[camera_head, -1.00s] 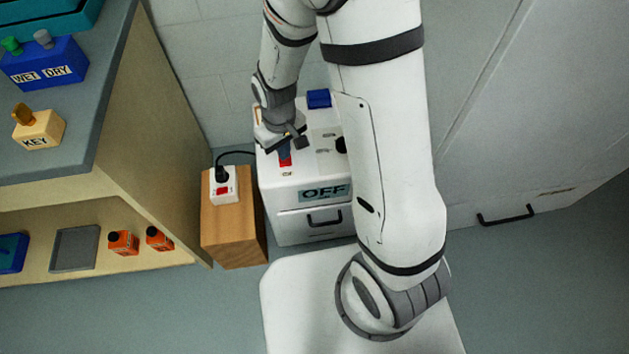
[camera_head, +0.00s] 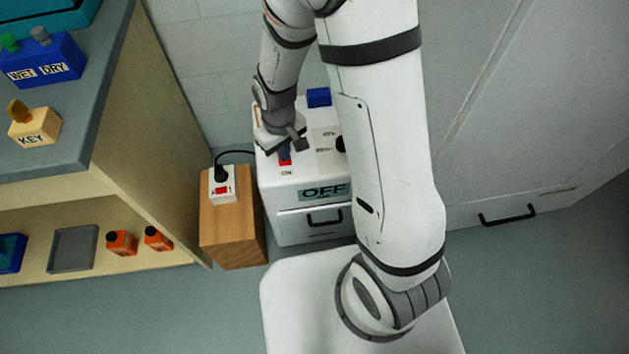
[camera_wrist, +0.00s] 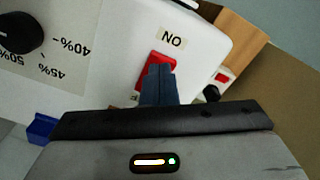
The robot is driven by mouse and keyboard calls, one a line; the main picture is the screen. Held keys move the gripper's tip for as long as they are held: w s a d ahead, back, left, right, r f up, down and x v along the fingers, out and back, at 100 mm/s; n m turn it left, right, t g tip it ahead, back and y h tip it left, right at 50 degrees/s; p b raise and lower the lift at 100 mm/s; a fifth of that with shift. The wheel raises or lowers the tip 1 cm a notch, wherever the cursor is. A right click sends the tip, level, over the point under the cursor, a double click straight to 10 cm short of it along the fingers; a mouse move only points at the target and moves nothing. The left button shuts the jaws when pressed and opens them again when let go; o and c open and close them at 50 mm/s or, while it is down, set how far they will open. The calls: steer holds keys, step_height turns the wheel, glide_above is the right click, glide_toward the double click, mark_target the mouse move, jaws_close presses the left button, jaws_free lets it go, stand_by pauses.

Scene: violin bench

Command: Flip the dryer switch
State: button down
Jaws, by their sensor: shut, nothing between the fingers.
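The dryer (camera_head: 268,196) is a white box with a drawer below and a sign reading OFF (camera_head: 325,191) on its front. Its red rocker switch (camera_wrist: 149,78) sits on the top beside an ON label (camera_wrist: 172,40); the switch also shows in the head view (camera_head: 285,161). My gripper (camera_wrist: 160,72) is shut and empty. Its fingertips are over the red switch and hide part of it. They look to be at or very near its surface; I cannot tell whether they press it.
A black dial (camera_wrist: 20,32) with percent marks is on the dryer's top. A power strip (camera_head: 223,186) with a plugged-in black cord stands on a wooden block (camera_head: 228,235) left of the dryer. A bench (camera_head: 165,120) with shelves is further left.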

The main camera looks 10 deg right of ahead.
steer(key=shift+f, duration=0.3)
steer(key=shift+r, duration=0.15)
steer(key=shift+r+p, duration=2.65)
steer(key=shift+r, duration=0.75)
steer(key=s+d+r+m+t+p, duration=0.1)
steer(key=s+d+r+p, duration=0.3)
steer(key=r, duration=0.9)
steer(key=s+d+r+m+p, duration=0.2)
steer(key=s+d+r+p, duration=0.2)
steer(key=r+p, duration=0.5)
steer(key=s+d+r+m+t+p, duration=0.1)
steer(key=s+d+r+p, duration=0.3)
steer(key=r, duration=1.3)
steer(key=shift+d+r+m+t+p, duration=0.2)
steer(key=shift+d+m+t+p, duration=0.1)
steer(key=shift+m+p, duration=0.7)
steer(key=shift+s, duration=0.1)
